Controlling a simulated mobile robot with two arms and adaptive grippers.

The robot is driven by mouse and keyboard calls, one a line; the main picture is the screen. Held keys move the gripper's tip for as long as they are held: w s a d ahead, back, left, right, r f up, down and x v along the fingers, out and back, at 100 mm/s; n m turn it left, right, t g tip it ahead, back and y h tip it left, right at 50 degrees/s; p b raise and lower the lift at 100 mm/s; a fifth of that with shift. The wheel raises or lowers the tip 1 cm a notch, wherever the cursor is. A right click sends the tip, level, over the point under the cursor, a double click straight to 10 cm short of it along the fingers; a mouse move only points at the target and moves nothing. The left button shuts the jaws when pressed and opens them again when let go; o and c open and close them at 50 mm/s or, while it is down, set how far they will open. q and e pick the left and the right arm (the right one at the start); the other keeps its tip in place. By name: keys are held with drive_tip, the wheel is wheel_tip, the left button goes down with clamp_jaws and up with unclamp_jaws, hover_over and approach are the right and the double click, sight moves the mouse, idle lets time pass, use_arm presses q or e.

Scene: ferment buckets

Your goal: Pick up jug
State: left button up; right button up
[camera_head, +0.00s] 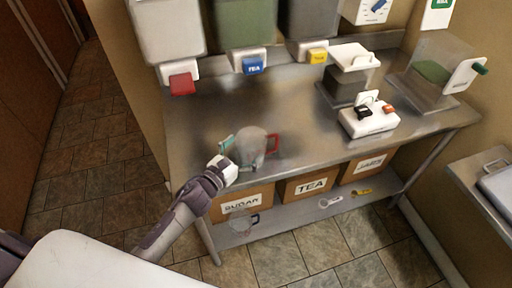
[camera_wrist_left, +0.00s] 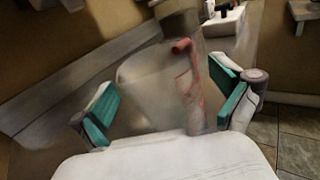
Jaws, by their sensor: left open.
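A translucent jug (camera_head: 249,147) with a red handle (camera_head: 272,143) stands on the metal counter near its front left edge. My left gripper (camera_head: 230,150) is at the jug's left front side, with one teal fingertip showing beside it. In the left wrist view the jug (camera_wrist_left: 150,88) lies between the two teal fingers of the open gripper (camera_wrist_left: 172,107), with its red handle toward the right finger. Whether the fingers touch the jug cannot be told. My right gripper is not in view.
The metal counter (camera_head: 330,150) holds a white device (camera_head: 368,118) with black and red parts. Dispensers with red, blue and yellow taps hang above the back.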

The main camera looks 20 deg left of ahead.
sight(260, 132)
use_arm(q)
drive_tip(key=p+x, duration=0.1)
drive_tip(key=x, duration=0.2)
drive_tip(key=shift+w+r+p, duration=0.2)
drive_tip(key=shift+w+p, duration=0.1)
drive_tip(key=shift+w, duration=0.1)
drive_tip(key=shift+w+d+f, duration=0.1)
drive_tip(key=shift+w+d, duration=0.15)
drive_tip(key=shift+w, duration=0.2)
drive_tip(key=c, duration=0.9)
